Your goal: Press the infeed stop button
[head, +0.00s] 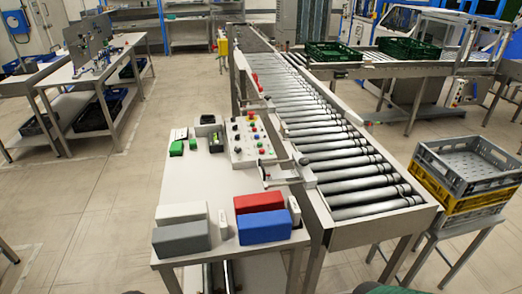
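A pale sloped control panel (250,138) stands at the back right of the white table, beside the roller conveyor. It carries several small coloured buttons, among them red, green, yellow and blue or dark ones. The labels are too small to read, so I cannot tell which one is the infeed stop button. Neither of my grippers shows in the head view, and nothing of mine covers the panel.
The white table (180,199) holds red (259,203), blue (265,227), white and grey blocks in front, and small green items (177,148). The roller conveyor (345,170) runs along its right. Stacked crates (465,185) stand farther right. Floor is open at left.

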